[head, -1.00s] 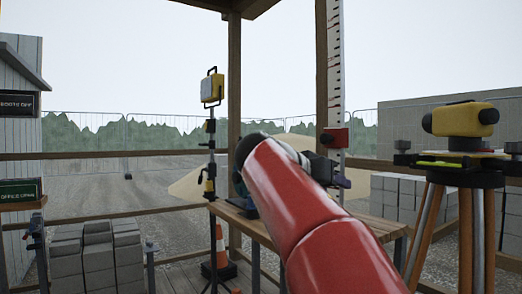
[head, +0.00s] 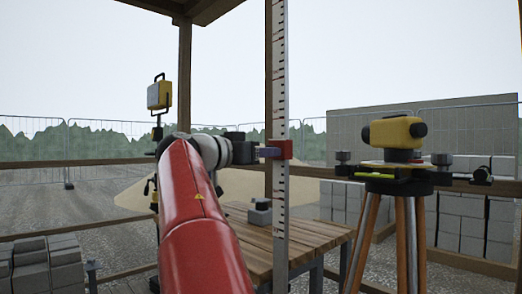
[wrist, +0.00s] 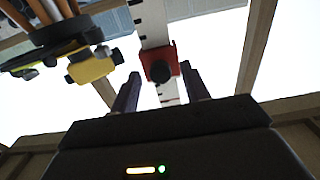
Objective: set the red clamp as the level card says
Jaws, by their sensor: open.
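The red clamp (head: 280,149) sits on the tall white graduated staff (head: 279,80), at about the height of the yellow level. In the wrist view the clamp (wrist: 173,52) shows its dark round knob facing me. My gripper (head: 268,152) is open at the clamp's left side in the head view. In the wrist view its fingertips (wrist: 160,76) lie either side of the knob; I cannot tell whether they touch. The yellow level (head: 394,132) stands on a tripod to the right. I cannot make out a readable level card.
A wooden bench (head: 305,240) stands behind the staff with a small grey item (head: 260,213) on it. A yellow work lamp (head: 159,95) is at the left. Grey blocks (head: 47,265) are stacked at lower left. Wooden rails cross behind.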

